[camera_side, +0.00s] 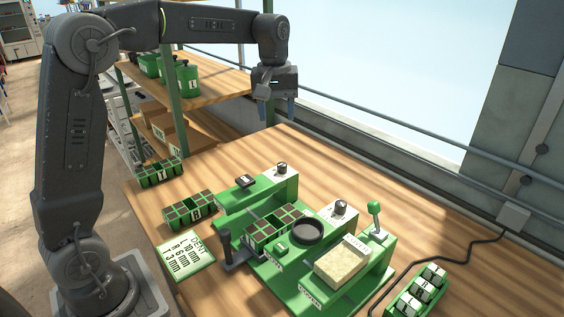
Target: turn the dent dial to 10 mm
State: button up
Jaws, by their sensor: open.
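My gripper (276,112) hangs open and empty above the back of the table, pointing down, well apart from the machine. The green seeder (310,290) stands on the table. Two dark dials on white plates show on it: a rear dial (282,168) and a middle dial (340,206). Their labels and pointer settings are too small to read, so I cannot tell which is the dent dial. A card (186,257) headed DENT, with rows of letters and mm values, lies at the front left.
A seed tray (274,228) sits on the seeder beside a dark round dish (307,232). A green-knobbed lever (375,212) and a dark upright handle (228,246) stick up. More trays (189,209) lie left; a bottle rack (415,294) and cable are right.

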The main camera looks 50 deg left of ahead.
aim_at(282, 163)
jog(key=shift+n+g, duration=0.3)
jog(key=shift+n, duration=0.4)
jog(key=w+f, duration=0.1)
jog(key=f, duration=0.4)
jog(key=w+a+f, duration=0.1)
jog(key=f, duration=0.4)
jog(key=w+f, duration=0.1)
jog(key=f, duration=0.4)
jog(key=shift+a+f, duration=0.4)
jog(key=c, duration=0.9)
